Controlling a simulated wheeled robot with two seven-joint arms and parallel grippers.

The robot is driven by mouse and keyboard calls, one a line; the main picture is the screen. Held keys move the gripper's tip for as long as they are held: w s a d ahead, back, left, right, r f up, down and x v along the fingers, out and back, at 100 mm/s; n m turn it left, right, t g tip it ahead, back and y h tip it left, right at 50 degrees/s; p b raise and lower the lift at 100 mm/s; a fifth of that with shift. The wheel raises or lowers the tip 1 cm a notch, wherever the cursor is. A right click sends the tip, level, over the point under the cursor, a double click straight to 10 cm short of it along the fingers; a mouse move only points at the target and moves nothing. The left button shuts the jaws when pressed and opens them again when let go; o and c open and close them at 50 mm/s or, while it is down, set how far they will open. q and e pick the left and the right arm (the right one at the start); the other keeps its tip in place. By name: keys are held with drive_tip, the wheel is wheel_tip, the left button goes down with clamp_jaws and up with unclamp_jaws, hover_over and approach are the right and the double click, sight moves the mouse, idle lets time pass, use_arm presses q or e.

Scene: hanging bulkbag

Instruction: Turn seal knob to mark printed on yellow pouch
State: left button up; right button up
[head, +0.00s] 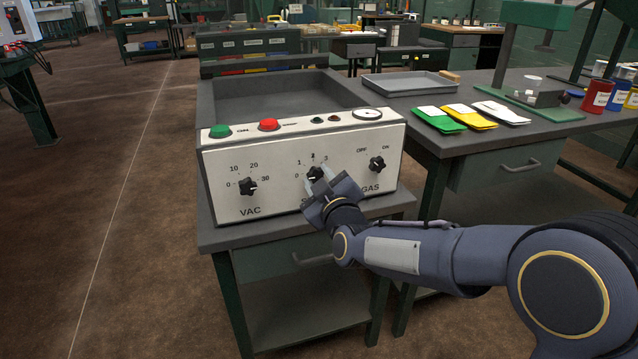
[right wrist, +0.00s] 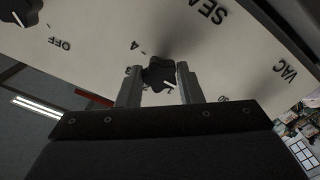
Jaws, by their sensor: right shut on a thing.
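The seal knob (head: 315,173) is a black lobed knob in the middle of the white control panel (head: 285,200), with numbers around it. My right gripper (head: 318,184) is shut on it from the front; its fingers hide part of the dial and the label. In the right wrist view the knob (right wrist: 160,73) sits between the two fingers of the gripper (right wrist: 157,85). A white pointer line shows at its lower right edge there; I cannot tell its exact setting. The yellow pouch (head: 468,116) lies on the bench at right; its print is too small to read. My left gripper is out of view.
The VAC knob (head: 248,187) is left of the seal knob, the GAS knob (head: 377,164) right. Green (head: 220,131) and red (head: 268,124) buttons and a gauge (head: 367,114) top the box. A green pouch (head: 438,120) and a white pouch (head: 500,112) flank the yellow one.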

drive_tip(key=m+b, duration=0.4)
drive_tip(key=m, duration=0.6)
drive_tip(key=shift+f+b, duration=0.1)
drive_tip(key=shift+b, duration=0.3)
drive_tip(key=m+b, duration=0.1)
drive_tip(key=m, duration=0.2)
drive_tip(key=shift+m+b, duration=0.3)
drive_tip(key=m+b, duration=0.3)
drive_tip(key=m, duration=0.4)
drive_tip(key=m+b, duration=0.1)
drive_tip(key=m, duration=0.3)
drive_tip(key=shift+b, duration=0.35)
drive_tip(key=shift+a+m+b, duration=0.1)
drive_tip(key=shift+m+b, duration=0.3)
drive_tip(key=shift+m, duration=1)
drive_tip(key=o, duration=1)
